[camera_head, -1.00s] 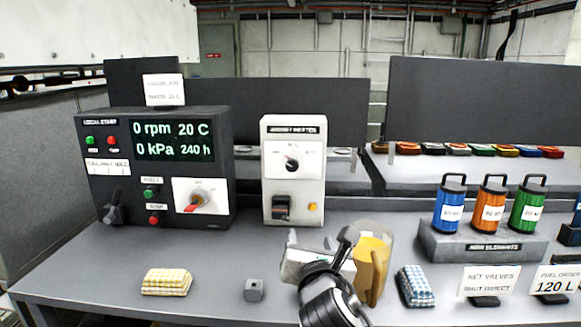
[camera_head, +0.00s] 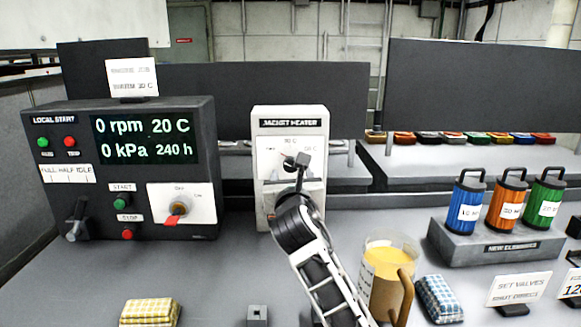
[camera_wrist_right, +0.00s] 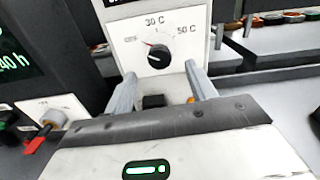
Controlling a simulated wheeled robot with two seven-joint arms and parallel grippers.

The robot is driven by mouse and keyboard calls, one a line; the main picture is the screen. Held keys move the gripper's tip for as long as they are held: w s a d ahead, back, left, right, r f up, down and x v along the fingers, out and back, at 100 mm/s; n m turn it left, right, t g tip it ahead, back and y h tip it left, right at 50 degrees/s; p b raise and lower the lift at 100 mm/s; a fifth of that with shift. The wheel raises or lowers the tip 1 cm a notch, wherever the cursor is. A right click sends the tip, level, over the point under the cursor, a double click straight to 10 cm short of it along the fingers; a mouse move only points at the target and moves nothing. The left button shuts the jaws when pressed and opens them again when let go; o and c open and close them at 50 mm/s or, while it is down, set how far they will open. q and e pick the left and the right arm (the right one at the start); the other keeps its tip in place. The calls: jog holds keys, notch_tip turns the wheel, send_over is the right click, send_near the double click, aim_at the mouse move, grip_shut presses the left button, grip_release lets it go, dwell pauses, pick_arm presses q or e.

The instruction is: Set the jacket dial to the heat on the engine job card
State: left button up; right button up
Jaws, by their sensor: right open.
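The white jacket heater box (camera_head: 264,165) stands behind the bench's middle. Its black dial (camera_wrist_right: 158,57) shows in the wrist view, with 30 C printed above, 50 C at right and a small blurred mark at left. The red pointer line points up and left, between the left mark and 30 C. My right gripper (camera_head: 297,163) is in front of the box and hides most of the dial in the head view. In the wrist view its fingers (camera_wrist_right: 160,78) are spread, just below the dial, with nothing between them. A white card (camera_head: 132,78) tops the dark panel; its text is blurred.
The dark engine panel (camera_head: 125,165) with lever and buttons stands left of the heater. A yellow-filled jug (camera_head: 385,265) is close to the right of my right arm. Yellow (camera_head: 150,312) and blue (camera_head: 440,298) checked cloths and a small grey block (camera_head: 257,315) lie in front.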

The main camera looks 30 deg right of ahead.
aim_at(291, 166)
jog(key=x, duration=0.5)
jog(key=shift+w+d, duration=0.1)
jog(key=shift+w, duration=0.3)
jog(key=shift+w+d, duration=0.25)
jog(key=shift+w, duration=0.15)
pick_arm(q)
jog(key=shift+w+r, duration=0.35)
jog(key=shift+w, duration=0.1)
pick_arm(e)
jog(key=c, duration=1)
pick_arm(q)
jog(key=shift+s+f, duration=0.1)
